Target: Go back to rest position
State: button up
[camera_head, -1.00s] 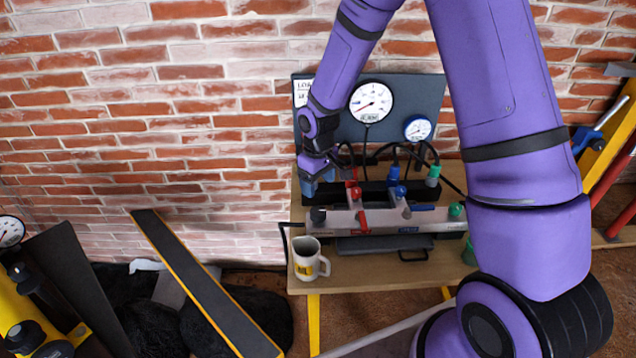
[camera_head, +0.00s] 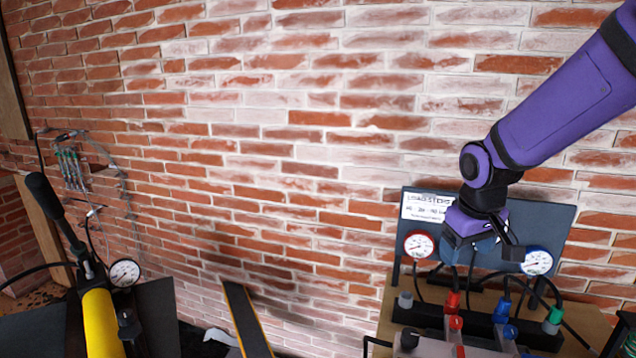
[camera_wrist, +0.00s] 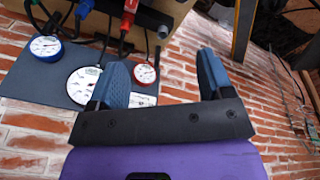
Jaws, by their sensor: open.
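I cannot tell how far the fingers are from the panel. The large middle gauge (camera_wrist: 86,86) is mostly hidden by my gripper in the head view but shows in the wrist view.
At left stands a yellow pump (camera_head: 98,318) with a gauge and a dark lever. A dark, yellow-edged plank (camera_head: 245,318) leans on the wall. The wall between is clear.

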jog(key=s+d+r+m+t, duration=0.1)
jog(key=s+r, duration=0.5)
jog(key=s, duration=0.4)
jog(key=s+d+r+m+t, duration=0.1)
jog(key=s+r+m+t, duration=0.1)
jog(key=s+r, duration=0.4)
jog(key=s, duration=0.5)
jog(key=shift+d+r+y, duration=0.15)
jog(key=shift+d+y, duration=0.2)
jog(key=shift+y, duration=0.05)
dwell(1.6)
